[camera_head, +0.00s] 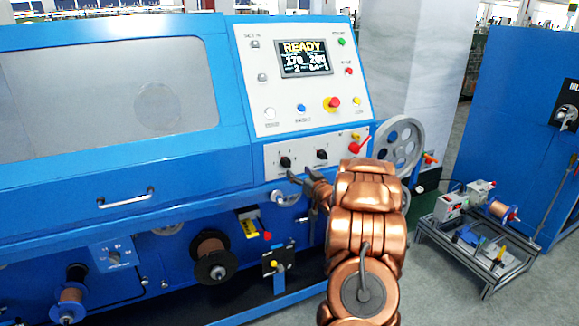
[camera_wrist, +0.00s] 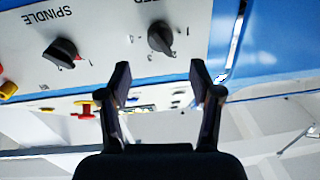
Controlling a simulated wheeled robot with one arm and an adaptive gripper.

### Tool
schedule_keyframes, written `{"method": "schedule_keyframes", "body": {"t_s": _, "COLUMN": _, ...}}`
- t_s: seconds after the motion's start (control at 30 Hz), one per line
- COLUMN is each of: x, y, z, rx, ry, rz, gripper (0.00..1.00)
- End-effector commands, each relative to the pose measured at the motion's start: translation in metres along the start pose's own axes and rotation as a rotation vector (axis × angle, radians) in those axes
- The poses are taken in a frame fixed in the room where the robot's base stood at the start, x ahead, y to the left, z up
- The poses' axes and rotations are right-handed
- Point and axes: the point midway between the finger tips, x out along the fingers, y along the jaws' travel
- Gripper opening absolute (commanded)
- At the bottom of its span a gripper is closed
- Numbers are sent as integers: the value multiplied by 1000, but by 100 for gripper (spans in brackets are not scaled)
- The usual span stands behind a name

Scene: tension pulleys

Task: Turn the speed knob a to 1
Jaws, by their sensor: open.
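Two black rotary knobs sit on the white lower panel. The left one in the head view (camera_head: 285,161) appears in the wrist view (camera_wrist: 161,37) beyond the gap between my fingertips, under a partly cut-off label ending in "EED"; its pointer seems angled to the lower right there. The other knob (camera_head: 321,154) shows at the left of the wrist view (camera_wrist: 62,51), by the label "SPINDLE". My gripper (camera_head: 300,177) is in front of the panel, just below the left knob; in the wrist view its fingers (camera_wrist: 160,75) are apart and empty, not touching the knob.
The control panel above holds a display (camera_head: 305,58) reading READY and a red-and-yellow stop button (camera_head: 332,103). A red-handled lever (camera_head: 360,147) and a grey pulley wheel (camera_head: 399,147) are to the right. A wire spool (camera_head: 211,258) hangs below. A low cart (camera_head: 470,250) stands at right.

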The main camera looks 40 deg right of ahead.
Motion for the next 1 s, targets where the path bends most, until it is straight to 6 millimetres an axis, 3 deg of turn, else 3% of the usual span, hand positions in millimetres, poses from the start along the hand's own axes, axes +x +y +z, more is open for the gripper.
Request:
{"method": "schedule_keyframes", "body": {"t_s": 0.6, "x": 66, "y": 0, "z": 0, "rx": 1, "ry": -1, "rz": 0, "gripper": 64}}
{"method": "schedule_keyframes", "body": {"t_s": 1.0, "x": 73, "y": -1, "z": 1, "rx": 1, "ry": -1, "rz": 1, "gripper": 63}}
